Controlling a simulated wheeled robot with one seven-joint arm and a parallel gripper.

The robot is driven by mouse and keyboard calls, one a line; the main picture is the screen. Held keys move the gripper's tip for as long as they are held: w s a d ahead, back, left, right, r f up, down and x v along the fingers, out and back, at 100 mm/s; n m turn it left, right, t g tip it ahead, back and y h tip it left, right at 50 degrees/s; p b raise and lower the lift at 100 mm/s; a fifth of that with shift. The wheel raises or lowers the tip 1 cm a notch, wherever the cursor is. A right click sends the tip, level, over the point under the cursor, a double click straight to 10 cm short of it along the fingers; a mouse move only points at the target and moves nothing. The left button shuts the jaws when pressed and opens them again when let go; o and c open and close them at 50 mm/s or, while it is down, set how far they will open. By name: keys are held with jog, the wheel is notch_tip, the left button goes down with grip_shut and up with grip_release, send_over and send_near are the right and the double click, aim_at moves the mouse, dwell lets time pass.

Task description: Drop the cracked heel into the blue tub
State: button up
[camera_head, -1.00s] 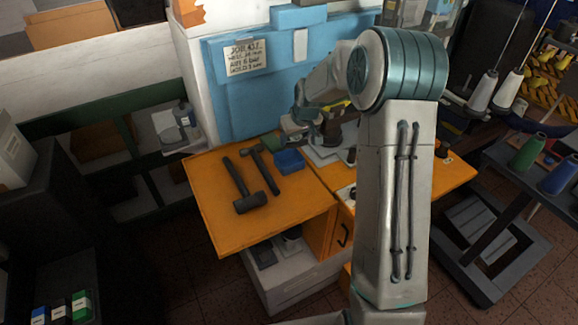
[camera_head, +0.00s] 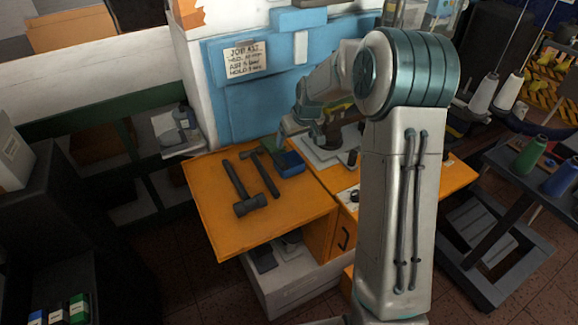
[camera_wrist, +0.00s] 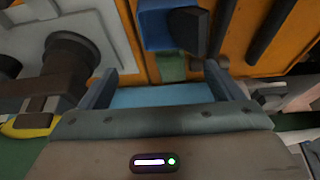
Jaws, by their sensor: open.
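The small blue tub (camera_head: 291,164) stands on the orange bench beside the hammers. It also shows at the top of the wrist view (camera_wrist: 153,27). A dark block (camera_wrist: 188,27) overlaps the tub in the wrist view; I cannot tell whether it is the cracked heel, or whether it lies inside or in front of the tub. My gripper (camera_wrist: 162,88) is open, its two fingers wide apart with nothing seen held between them. In the head view my gripper is at the back of the bench near the tub, partly hidden by my arm.
Two dark hammers (camera_head: 240,188) lie left of the tub. A green piece (camera_wrist: 172,67) is close to the tub. A grey-brown fixture (camera_wrist: 70,65) stands on a pale plate to the left in the wrist view. The front left of the orange bench (camera_head: 225,230) is clear.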

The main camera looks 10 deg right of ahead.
jog(key=b+v, duration=0.1)
jog(key=v, duration=1)
jog(key=shift+s+r, duration=0.2)
jog(key=shift+r, duration=0.05)
jog(key=shift+d, duration=0.1)
jog(key=s+m, duration=0.1)
jog(key=s, duration=1.4)
jog(key=s+a+f+m+g+h, duration=0.1)
jog(key=s+m, duration=0.1)
jog(key=s, duration=1.4)
jog(key=shift+a+f, duration=0.3)
